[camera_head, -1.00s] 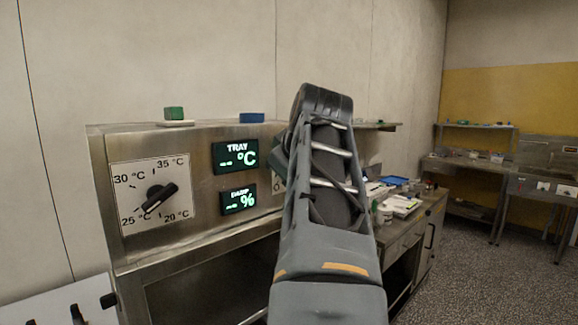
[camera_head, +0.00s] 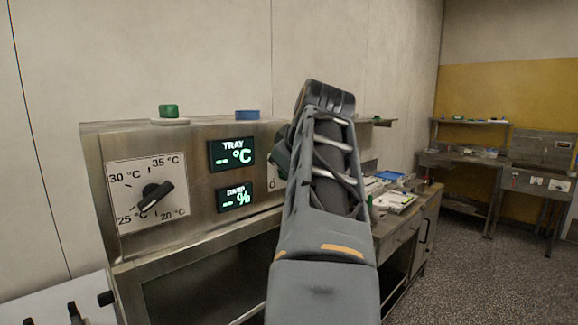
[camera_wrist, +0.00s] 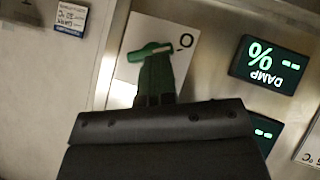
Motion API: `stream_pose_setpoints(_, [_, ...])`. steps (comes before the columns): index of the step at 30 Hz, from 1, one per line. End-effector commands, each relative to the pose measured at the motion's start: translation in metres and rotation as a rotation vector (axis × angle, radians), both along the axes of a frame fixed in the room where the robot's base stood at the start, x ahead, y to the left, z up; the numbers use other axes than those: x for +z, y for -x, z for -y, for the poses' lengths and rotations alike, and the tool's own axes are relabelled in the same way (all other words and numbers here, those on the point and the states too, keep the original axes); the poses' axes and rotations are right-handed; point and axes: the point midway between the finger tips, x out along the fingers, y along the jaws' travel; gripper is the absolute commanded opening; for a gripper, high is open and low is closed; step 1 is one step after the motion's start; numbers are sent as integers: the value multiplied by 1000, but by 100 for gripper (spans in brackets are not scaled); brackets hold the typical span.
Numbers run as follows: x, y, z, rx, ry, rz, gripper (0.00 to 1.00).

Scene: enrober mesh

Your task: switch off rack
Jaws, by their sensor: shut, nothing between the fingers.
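A white switch plate (camera_wrist: 185,25) marked "O" is on the steel panel in the wrist view, with a light green bar-shaped switch handle (camera_wrist: 150,51) on it. In the head view only the plate's left edge (camera_head: 272,178) shows, beside the displays; my arm hides the rest. My gripper (camera_wrist: 156,62) is shut and empty, its dark green-looking fingers pointing at the handle, their tips at its edge. I cannot tell whether they touch it. No "rack" label is readable.
The steel cabinet carries a temperature dial (camera_head: 152,194), a TRAY display (camera_head: 232,153) and a DAMP display (camera_head: 236,197). A green button (camera_head: 168,111) and a blue item (camera_head: 247,115) are on top. A cluttered bench (camera_head: 405,215) stands to the right.

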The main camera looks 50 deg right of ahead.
Motion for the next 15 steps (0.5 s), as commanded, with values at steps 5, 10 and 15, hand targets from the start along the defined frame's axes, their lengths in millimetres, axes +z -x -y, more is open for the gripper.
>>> stream_pose_setpoints(5, [17,-1,-7,3,1,1,0])
stream_pose_setpoints(10, [45,0,-24,4,4,2,0])
stream_pose_setpoints(15, [61,26,-37,-1,3,4,0])
